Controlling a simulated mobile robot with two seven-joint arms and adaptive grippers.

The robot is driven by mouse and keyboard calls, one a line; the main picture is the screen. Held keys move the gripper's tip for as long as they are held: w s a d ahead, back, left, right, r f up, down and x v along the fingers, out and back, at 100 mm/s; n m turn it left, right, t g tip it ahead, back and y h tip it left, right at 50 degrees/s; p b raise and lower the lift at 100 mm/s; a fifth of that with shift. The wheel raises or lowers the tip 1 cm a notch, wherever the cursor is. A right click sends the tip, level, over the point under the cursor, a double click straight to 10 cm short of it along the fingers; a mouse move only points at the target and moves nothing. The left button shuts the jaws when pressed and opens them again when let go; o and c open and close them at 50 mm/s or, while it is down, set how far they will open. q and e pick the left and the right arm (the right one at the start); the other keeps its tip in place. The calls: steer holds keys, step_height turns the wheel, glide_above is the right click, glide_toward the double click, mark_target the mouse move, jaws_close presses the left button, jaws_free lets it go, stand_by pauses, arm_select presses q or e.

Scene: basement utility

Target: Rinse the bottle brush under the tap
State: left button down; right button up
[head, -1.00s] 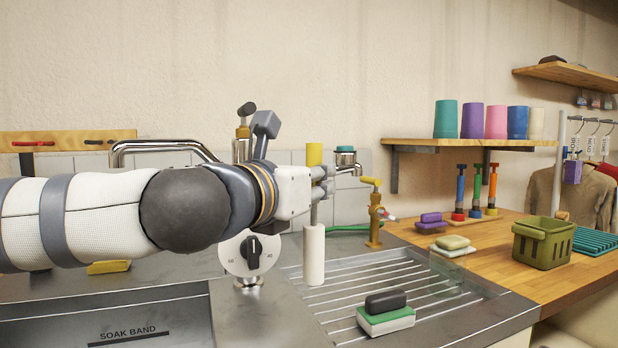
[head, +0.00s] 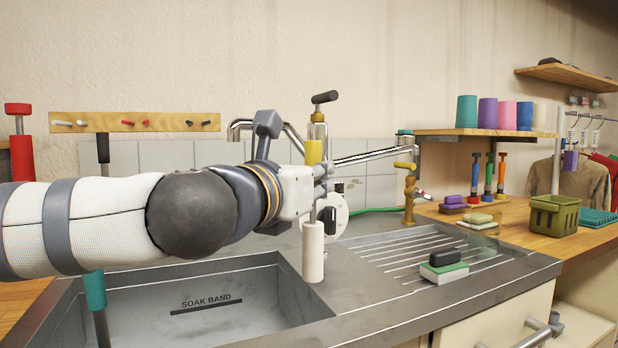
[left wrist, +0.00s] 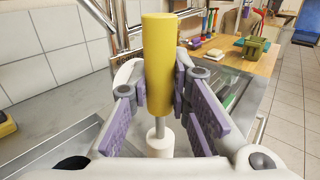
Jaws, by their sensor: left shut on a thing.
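My left gripper (head: 318,180) is shut on the bottle brush, around its yellow handle (head: 313,152). The brush hangs upright with its white cylindrical head (head: 313,255) down, near the right rim of the sink basin (head: 225,295). Whether the head is over the basin or the rim, I cannot tell. In the left wrist view the yellow handle (left wrist: 158,60) stands between the purple finger pads, with the white head (left wrist: 158,146) below. A chrome tap spout (head: 365,156) shows behind the gripper. The tap's body is partly hidden. No running water shows. My right gripper is not in view.
A ribbed drainboard (head: 400,250) to the right holds a black-topped sponge (head: 444,268). A brass tap (head: 409,200) stands behind it. A green basket (head: 554,215) sits on the wooden counter. A teal-handled tool (head: 95,290) stands at left.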

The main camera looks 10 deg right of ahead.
arm_select(q)
steer(key=shift+w+a+f, duration=0.15)
steer(key=shift+w+a, duration=0.25)
steer(key=shift+w, duration=0.05)
steer(key=w+a+f, duration=0.2)
steer(key=w+a, duration=0.5)
steer(key=a, duration=0.3)
steer(key=shift+w+a+f, duration=0.15)
steer(key=shift+w+f, duration=0.1)
